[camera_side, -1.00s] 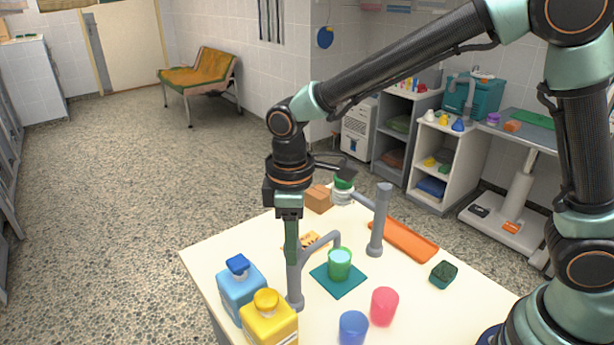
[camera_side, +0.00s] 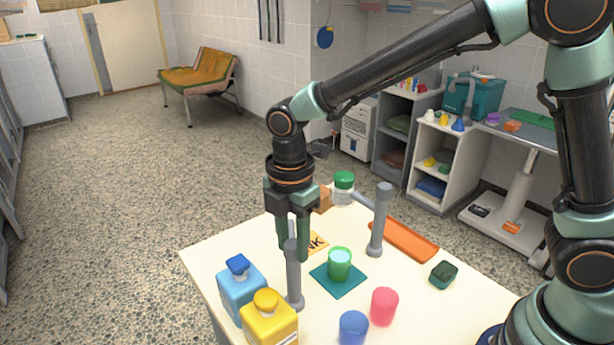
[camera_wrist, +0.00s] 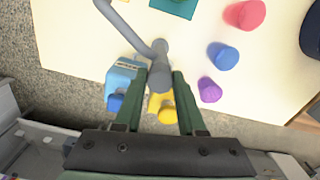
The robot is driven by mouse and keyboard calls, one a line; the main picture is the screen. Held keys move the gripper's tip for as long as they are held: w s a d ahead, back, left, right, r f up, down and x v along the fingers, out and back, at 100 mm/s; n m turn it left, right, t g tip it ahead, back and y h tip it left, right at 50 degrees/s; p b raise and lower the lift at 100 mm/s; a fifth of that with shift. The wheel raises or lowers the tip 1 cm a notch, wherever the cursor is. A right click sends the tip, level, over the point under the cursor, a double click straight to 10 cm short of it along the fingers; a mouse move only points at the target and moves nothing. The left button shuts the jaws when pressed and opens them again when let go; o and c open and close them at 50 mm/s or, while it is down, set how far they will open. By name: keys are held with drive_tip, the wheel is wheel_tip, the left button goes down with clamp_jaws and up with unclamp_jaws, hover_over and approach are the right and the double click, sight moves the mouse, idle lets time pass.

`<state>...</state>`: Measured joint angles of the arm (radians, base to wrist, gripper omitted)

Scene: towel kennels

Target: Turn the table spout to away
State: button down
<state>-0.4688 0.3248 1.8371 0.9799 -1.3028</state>
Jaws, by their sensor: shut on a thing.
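The table spout is a grey post (camera_side: 293,286) standing upright on the near left of the white table. My gripper (camera_side: 293,256) points down at its upper part and is shut on it, one finger on each side. In the wrist view the spout's post (camera_wrist: 161,82) shows between my fingers (camera_wrist: 154,84), with its bent arm (camera_wrist: 122,24) reaching to the upper left. In the side view my gripper hides most of that arm. A green cup (camera_side: 340,265) stands on a teal mat (camera_side: 338,290), with no spout over it.
Blue (camera_side: 241,289) and yellow (camera_side: 269,322) bottles stand close by the post. Red (camera_side: 384,307) and blue (camera_side: 353,328) cups stand nearer the front. A second grey post (camera_side: 377,222) with a side arm, near a green-lidded jar (camera_side: 343,188), stands farther back.

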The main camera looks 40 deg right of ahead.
drive_tip(key=n, duration=0.6)
drive_tip(key=shift+r, duration=0.1)
drive_tip(key=shift+n, duration=0.4)
idle(0.3)
drive_tip(key=c, duration=0.5)
unclamp_jaws()
wheel_tip(320, 180, up, 12)
